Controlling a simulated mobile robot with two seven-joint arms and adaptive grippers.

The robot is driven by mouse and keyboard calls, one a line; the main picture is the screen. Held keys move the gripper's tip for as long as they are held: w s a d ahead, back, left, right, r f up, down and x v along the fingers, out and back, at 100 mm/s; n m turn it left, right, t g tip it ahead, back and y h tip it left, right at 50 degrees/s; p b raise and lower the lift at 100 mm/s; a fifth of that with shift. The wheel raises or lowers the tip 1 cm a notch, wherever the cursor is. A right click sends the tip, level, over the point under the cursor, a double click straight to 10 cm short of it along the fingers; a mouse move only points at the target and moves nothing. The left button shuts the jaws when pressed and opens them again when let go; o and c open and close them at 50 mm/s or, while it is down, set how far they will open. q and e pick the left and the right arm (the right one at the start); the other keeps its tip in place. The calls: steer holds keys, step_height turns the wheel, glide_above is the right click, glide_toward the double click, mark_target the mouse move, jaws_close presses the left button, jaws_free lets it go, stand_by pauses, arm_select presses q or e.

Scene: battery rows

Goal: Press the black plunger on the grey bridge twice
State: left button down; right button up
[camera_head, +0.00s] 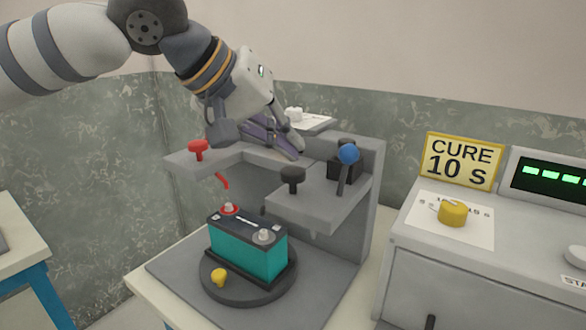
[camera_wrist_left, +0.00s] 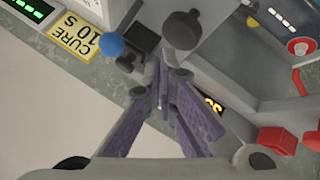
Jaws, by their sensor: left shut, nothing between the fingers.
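The black plunger (camera_head: 292,176) stands upright on the right arm of the grey bridge (camera_head: 318,206). In the left wrist view the plunger's dark round knob (camera_wrist_left: 182,30) is just beyond the fingertips. My left gripper (camera_head: 296,152) is shut and empty, reaching in from the upper left. Its fingertips appear a little above the black knob in the head view, with a small visible gap. The fingers also show in the left wrist view (camera_wrist_left: 161,80). My right gripper is not in view.
A red plunger (camera_head: 198,147) stands on the bridge's left arm. A blue-balled lever (camera_head: 348,154) stands close right of the black plunger. A teal battery (camera_head: 248,255) sits on a round dark turntable (camera_head: 210,282) below. A console with a yellow knob (camera_head: 452,213) is at right.

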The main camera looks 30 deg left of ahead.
mark_target(288, 168)
arm_select(q)
steer(key=shift+f, duration=0.1)
steer(key=shift+f, duration=0.35)
steer(key=shift+f, duration=1.1)
stand_by(0.9)
steer(key=shift+r, duration=1.55)
steer(key=shift+r, duration=0.1)
steer(key=shift+r, duration=2.4)
